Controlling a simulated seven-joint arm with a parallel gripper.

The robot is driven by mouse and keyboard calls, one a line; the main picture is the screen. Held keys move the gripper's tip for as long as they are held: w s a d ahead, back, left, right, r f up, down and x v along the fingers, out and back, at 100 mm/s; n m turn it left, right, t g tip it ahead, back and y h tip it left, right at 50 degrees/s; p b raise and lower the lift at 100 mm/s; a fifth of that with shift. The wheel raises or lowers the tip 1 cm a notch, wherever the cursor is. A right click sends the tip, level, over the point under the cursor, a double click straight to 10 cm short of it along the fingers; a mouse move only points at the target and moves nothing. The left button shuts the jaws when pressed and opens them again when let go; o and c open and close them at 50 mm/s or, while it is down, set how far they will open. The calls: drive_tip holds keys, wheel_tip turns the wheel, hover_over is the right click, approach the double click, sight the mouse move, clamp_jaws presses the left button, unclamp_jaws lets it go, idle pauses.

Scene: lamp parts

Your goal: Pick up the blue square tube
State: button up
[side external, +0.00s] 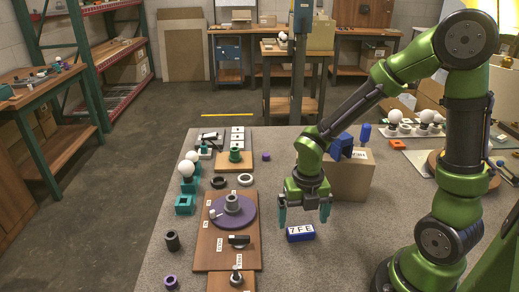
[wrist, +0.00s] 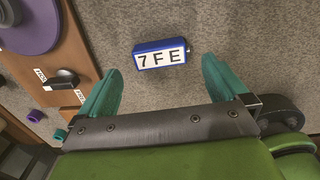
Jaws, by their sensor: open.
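A blue rectangular piece with a white face marked "7FE" (side external: 300,232) lies on the grey table. It also shows in the wrist view (wrist: 161,55), just beyond and between the fingertips. Whether it is a hollow tube cannot be told. Other blue parts (side external: 342,146) sit by the top of a cardboard box behind my gripper; their shape is partly hidden. My gripper (side external: 304,213) is open, teal fingers pointing down, above the marked blue piece. In the wrist view my gripper (wrist: 163,72) is empty and apart from that piece.
A wooden board (side external: 212,259) with a purple disc (side external: 236,214) and dark parts lies to the left. The cardboard box (side external: 349,179) stands close behind my gripper. White bulbs (side external: 185,169) stand at the table's left edge. The table around the marked piece is clear.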

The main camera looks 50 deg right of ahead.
sight(301, 229)
drive_tip(key=shift+f, duration=2.4)
drive_tip(key=c, duration=1.1)
